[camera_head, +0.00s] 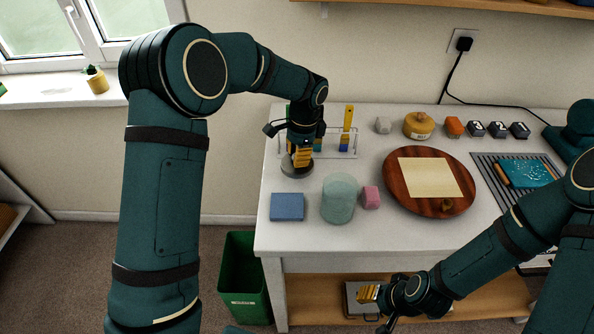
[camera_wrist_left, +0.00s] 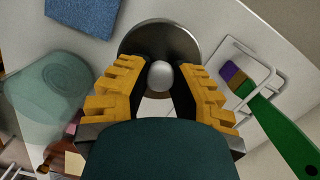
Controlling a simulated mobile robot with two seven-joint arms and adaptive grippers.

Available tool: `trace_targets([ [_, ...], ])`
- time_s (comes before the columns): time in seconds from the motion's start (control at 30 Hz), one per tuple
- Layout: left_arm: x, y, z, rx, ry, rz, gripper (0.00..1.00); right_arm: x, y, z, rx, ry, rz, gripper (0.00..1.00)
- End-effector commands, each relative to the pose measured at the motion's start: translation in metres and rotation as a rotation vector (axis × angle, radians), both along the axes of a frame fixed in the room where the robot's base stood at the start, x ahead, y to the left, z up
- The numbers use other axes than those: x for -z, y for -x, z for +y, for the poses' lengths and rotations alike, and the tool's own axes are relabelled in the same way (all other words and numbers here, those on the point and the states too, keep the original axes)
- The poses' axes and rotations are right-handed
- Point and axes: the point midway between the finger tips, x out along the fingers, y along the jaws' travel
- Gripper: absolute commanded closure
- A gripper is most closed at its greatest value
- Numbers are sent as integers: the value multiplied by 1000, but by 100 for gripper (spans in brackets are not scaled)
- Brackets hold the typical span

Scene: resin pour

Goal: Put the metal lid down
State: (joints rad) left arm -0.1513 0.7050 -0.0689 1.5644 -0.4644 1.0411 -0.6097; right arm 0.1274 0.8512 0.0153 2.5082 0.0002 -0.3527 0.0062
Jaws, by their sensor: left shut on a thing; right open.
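The metal lid (camera_head: 297,167) is a grey disc with a round knob, near the left end of the white table. My left gripper (camera_head: 303,156) is over it, pointing down. In the left wrist view the lid (camera_wrist_left: 181,38) has its pale knob between the yellow finger pads of my left gripper (camera_wrist_left: 160,88), shut on it. Whether the lid touches the table top I cannot tell. My right gripper (camera_head: 378,308) is open and empty, low in front of the table's front edge.
A blue cloth (camera_head: 287,207), a translucent green cylinder (camera_head: 340,199) and a pink block (camera_head: 371,197) stand in front of the lid. A wire rack with brushes (camera_head: 341,142) is close at its right. A round wooden board (camera_head: 396,185) lies further right. A green bin (camera_head: 246,272) stands below.

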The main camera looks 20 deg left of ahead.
Motion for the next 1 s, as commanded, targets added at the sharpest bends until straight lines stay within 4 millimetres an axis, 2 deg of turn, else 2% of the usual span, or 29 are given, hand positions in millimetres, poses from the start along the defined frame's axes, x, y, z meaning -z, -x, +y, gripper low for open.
trace_targets([
  [0.4, 51, 0, 0, -1, 0, 0, 100, 9, 3, 1, -6, -2, 6, 53],
  [0.77, 54, 0, 0, -1, 0, -1, 100, 10, 3, 1, -6, -2, 7, 53],
  [0.8, 54, 0, 0, -1, 1, -2, 69, 10, 3, 1, -6, -2, 7, 53],
  [0.87, 54, 0, 0, -1, 1, -2, 49, 10, 3, 1, -6, -2, 7, 53],
  [1.0, 53, 0, 0, -1, 0, -1, 49, 10, 3, 1, -6, -2, 7, 53],
])
